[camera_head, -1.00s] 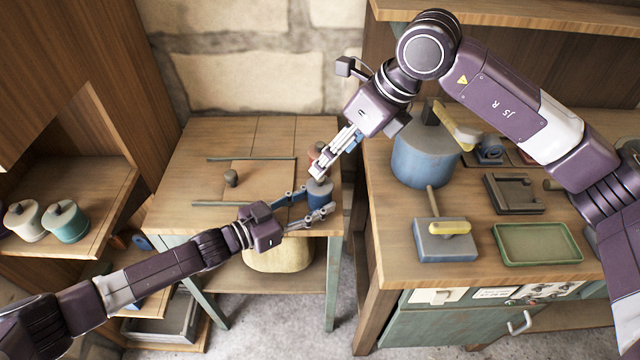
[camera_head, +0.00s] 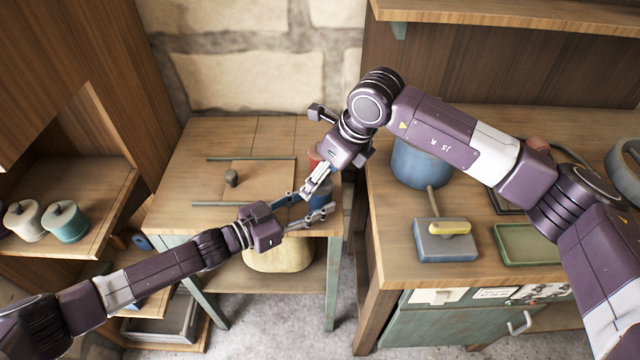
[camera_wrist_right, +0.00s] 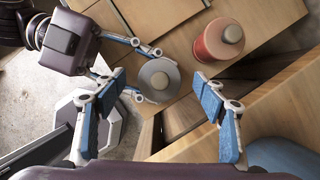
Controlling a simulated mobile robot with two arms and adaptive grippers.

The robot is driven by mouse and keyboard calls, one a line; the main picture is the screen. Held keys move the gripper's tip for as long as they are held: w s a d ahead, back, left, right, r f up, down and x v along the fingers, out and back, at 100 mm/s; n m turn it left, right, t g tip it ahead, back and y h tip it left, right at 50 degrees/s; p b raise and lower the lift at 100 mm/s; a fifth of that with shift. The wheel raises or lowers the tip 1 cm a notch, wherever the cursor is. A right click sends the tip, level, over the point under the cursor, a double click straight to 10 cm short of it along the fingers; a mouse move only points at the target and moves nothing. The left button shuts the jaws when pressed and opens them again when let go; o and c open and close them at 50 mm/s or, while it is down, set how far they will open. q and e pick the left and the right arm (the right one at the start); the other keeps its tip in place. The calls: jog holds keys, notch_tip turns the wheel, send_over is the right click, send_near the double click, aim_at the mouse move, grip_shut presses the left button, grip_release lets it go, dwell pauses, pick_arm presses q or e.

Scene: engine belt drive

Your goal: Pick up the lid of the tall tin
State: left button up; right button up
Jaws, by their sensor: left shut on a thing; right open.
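A red tin (camera_wrist_right: 220,40) stands close behind the tall tin. A small knob (camera_head: 231,177) stands on a board on the table. The workbench at right holds a blue pot (camera_head: 420,165), a blue block with a yellow handle (camera_head: 446,240) and a green tray (camera_head: 530,243).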

jog(key=shift+w+a+f, duration=0.1)
jog(key=shift+f, duration=0.3)
jog(key=shift+c, duration=0.3)
jog(key=c, duration=0.8)
notch_tip(320, 180, up, 15)
dwell(0.8)
pick_arm(q)
jog(key=o, duration=1)
